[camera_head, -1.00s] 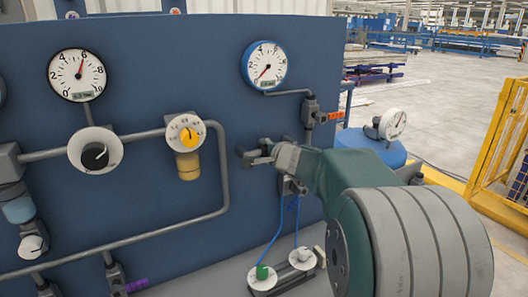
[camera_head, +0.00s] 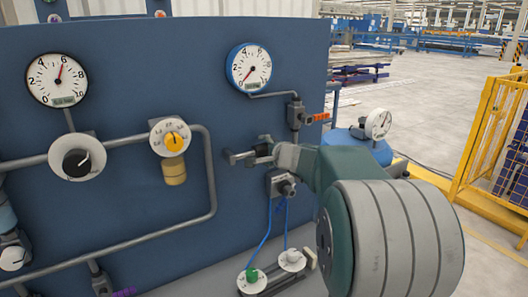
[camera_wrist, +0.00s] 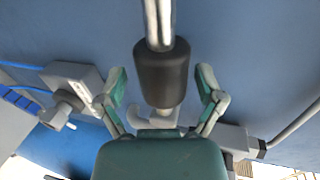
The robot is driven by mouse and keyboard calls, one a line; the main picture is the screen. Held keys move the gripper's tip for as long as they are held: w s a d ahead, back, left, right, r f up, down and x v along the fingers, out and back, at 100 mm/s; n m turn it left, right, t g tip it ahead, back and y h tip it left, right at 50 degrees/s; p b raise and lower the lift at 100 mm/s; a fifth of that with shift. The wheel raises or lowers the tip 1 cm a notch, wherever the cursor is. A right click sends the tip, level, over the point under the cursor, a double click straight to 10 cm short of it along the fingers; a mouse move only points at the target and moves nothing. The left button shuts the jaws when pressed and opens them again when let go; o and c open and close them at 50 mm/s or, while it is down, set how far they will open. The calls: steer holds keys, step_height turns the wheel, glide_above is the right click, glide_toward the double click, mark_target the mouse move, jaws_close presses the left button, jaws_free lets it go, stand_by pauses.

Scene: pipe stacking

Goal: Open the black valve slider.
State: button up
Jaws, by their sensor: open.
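A black cylindrical grip on a silver rod, which looks like the black valve slider (camera_wrist: 162,75), shows in the wrist view. The rod (camera_wrist: 158,22) runs up out of the picture. My gripper (camera_wrist: 160,92) is open, with one green finger on each side of the black grip. Gaps show between the fingers and the grip. In the head view my gripper (camera_head: 262,152) is in front of the blue panel, and the slider is hard to tell from the fingers there.
The blue panel (camera_head: 100,215) carries gauges, dials and grey pipes. A valve with an orange handle (camera_head: 318,117) is just above my gripper. A grey fitting (camera_head: 282,186) with blue hoses is just below. A green-topped knob (camera_head: 252,278) stands lower.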

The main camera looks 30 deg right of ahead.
steer(key=shift+s+a+r, duration=0.1)
steer(key=shift+a, duration=0.25)
steer(key=v, duration=1.1)
steer(key=shift+s+d, duration=0.2)
steer(key=shift+s, duration=0.2)
steer(key=shift+d, duration=0.1)
steer(key=s+a+f+n+g+y, duration=0.1)
steer(key=s+a+f+n+g, duration=0.15)
steer(key=a, duration=0.45)
steer(key=s+a+f+n+g+y, duration=0.1)
steer(key=s+a+n+g, duration=0.1)
steer(key=s+a+n, duration=0.3)
steer(key=s+a+f+n+g+y, duration=0.1)
steer(key=s+a+f+n+g, duration=0.15)
steer(key=a, duration=0.55)
steer(key=s+a+f+n+g+h, duration=0.2)
steer(key=s+f+n, duration=0.4)
steer(key=s, duration=0.7)
steer(key=shift+n+h, duration=0.8)
